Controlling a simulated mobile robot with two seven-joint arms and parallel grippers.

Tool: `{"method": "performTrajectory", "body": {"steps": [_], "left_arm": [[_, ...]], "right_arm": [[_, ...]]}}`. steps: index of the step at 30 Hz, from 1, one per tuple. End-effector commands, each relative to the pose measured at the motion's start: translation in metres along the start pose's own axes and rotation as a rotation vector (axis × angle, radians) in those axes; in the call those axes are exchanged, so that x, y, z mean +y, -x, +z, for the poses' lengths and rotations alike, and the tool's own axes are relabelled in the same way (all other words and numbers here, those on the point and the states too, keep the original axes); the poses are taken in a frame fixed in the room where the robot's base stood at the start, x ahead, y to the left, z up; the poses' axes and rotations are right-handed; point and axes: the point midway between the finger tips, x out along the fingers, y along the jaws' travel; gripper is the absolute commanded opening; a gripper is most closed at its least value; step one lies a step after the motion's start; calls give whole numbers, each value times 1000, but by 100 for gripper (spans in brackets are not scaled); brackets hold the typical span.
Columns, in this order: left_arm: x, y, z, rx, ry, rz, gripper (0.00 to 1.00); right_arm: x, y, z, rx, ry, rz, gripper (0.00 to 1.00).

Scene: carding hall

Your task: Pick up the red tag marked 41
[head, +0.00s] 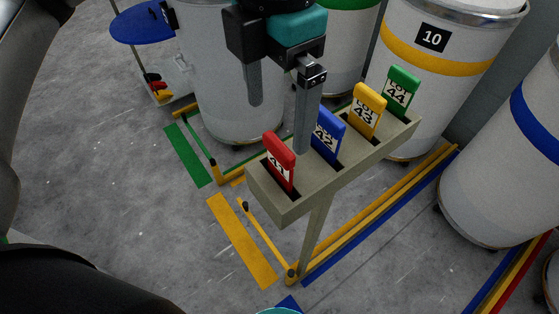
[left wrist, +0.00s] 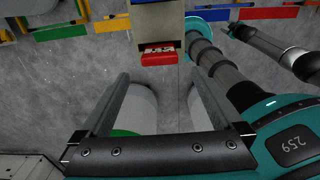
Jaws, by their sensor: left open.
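The red tag marked 41 (head: 279,160) stands in a slot at the left, near end of a beige rack (head: 285,212) on a post. My left gripper (head: 279,127) is open and empty, its fingers pointing down just above and behind the red tag in the head view. In the left wrist view the red tag (left wrist: 158,56) lies just beyond the fingertips, centred between the two fingers of the left gripper (left wrist: 158,73). No contact shows. My right gripper is not in view.
A blue tag 42 (head: 328,136), a yellow tag 43 (head: 367,111) and a green tag 44 (head: 402,92) stand in the same rack to the right. Large white drums (head: 435,55) stand behind and to the right. Floor left of the rack is mostly clear, with coloured strips.

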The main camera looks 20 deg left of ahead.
Motion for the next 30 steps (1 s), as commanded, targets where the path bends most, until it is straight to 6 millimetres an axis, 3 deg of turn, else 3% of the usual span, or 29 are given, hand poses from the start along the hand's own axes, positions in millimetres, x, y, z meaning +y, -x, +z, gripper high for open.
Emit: {"method": "performTrajectory", "body": {"steps": [3,11,21,30], "left_arm": [[0,-20,-1,3,-1,-3,100],[0,-38,0,1,-1,-3,100],[0,-81,2,2,-2,-4,100],[0,-86,3,-1,-2,-3,99]], "right_arm": [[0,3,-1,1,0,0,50],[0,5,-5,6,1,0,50],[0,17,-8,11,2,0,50],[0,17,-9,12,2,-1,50]]}}
